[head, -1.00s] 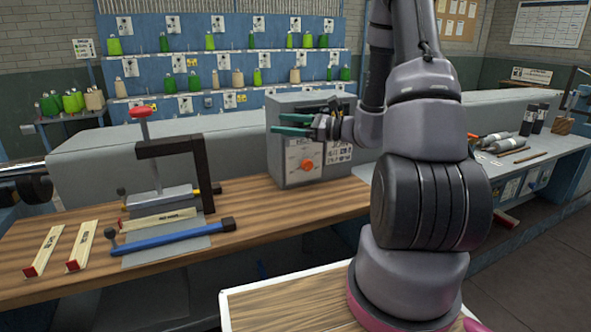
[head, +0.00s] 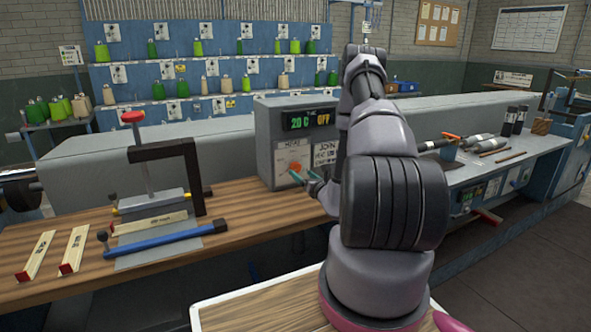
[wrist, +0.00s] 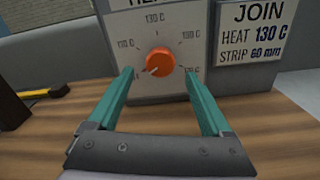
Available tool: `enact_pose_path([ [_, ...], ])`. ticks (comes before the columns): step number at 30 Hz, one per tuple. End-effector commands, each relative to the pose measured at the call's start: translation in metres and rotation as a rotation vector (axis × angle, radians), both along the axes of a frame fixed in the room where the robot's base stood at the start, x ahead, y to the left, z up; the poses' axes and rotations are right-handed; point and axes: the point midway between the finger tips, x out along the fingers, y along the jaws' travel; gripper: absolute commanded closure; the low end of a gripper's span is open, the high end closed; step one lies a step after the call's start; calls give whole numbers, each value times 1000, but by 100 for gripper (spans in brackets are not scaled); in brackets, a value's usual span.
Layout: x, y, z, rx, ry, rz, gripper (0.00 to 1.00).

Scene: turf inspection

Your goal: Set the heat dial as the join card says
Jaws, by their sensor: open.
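The grey heat box (head: 262,150) stands at the back of the wooden bench, its display (head: 308,120) reading 20 C and OFF. Its orange heat dial (wrist: 160,62) has a white mark pointing to the lower left; it also shows in the head view (head: 295,167). A 130 C label (wrist: 155,18) sits straight above the dial. The join card (wrist: 256,32) right of the dial reads HEAT 130 C, STRIP 60 mm. My gripper (wrist: 158,74) is open, its green fingers either side of and below the dial, apparently short of it. It shows partly in the head view (head: 313,178).
Two pale strips (head: 74,250) lie at far left. The bench front before the box is clear. A long grey housing (head: 90,170) runs behind.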

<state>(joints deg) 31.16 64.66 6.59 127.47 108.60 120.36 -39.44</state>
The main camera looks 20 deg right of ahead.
Motion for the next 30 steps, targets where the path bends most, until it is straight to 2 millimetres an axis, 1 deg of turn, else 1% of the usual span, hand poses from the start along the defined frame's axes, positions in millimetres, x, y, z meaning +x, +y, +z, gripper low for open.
enact_pose_path([
  [1, 10, 1, 1, -2, -4, 2, 17],
  [3, 23, 2, 1, -3, -3, 3, 17],
  [6, 38, 1, 1, -1, -2, 2, 17],
  [9, 48, 2, 1, -1, -1, 1, 17],
  [13, 55, 2, 1, 0, 0, 2, 17],
  [21, 56, 2, 1, 0, 0, 1, 17],
  [23, 56, 2, 1, 0, 0, 1, 39],
  [24, 56, 2, 1, 0, 0, 1, 55],
  [26, 56, 2, 1, 0, 0, 2, 78],
  [27, 56, 2, 1, 0, 0, 2, 93],
  [28, 55, 2, 1, 0, 0, 2, 100],
  [30, 55, 2, 1, 1, 0, 2, 100],
])
